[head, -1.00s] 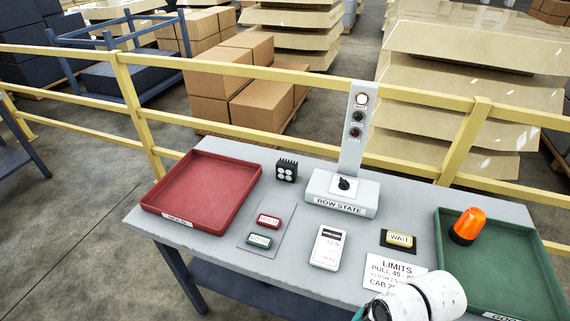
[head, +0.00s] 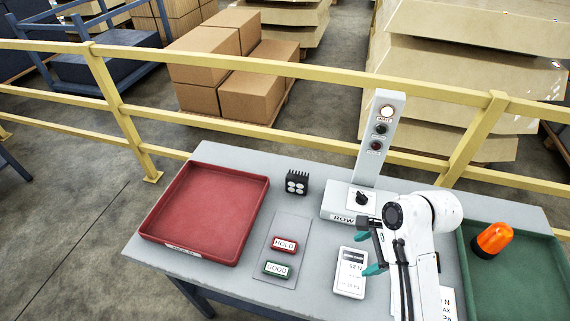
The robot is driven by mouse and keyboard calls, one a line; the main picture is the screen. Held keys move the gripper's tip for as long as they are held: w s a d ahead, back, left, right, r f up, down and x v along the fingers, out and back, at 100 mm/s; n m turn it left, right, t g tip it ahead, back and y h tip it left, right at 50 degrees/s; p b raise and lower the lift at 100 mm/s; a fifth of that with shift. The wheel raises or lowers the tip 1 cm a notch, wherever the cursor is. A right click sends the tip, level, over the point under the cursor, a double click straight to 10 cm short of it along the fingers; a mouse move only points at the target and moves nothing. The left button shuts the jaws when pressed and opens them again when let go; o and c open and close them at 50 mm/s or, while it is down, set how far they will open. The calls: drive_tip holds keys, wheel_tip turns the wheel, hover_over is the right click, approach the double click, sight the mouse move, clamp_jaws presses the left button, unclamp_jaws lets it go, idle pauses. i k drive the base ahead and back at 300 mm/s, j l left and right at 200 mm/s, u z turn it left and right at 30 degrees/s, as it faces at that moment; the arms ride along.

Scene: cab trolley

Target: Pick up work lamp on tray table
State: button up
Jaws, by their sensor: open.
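The work lamp (head: 297,182) is a small black block with a finned top and several round white lenses on its front. It stands upright on the grey table (head: 222,272), just right of the red tray and outside it. My gripper (head: 364,254) is open, with teal fingertips spread apart and nothing seen between them. It is over the right half of the table, to the right of the lamp and nearer the front, clearly apart from it. The lamp is fully visible.
A red tray (head: 207,207) lies left of the lamp. HOLD (head: 285,245) and GOOD (head: 277,269) signs lie in front of it. A grey control post (head: 380,140), a handheld meter (head: 351,272) and a green tray (head: 495,282) with an orange beacon (head: 493,239) are rightward. A yellow rail (head: 240,65) runs behind.

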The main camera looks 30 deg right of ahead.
sight(294, 183)
drive_tip(key=i, duration=0.9)
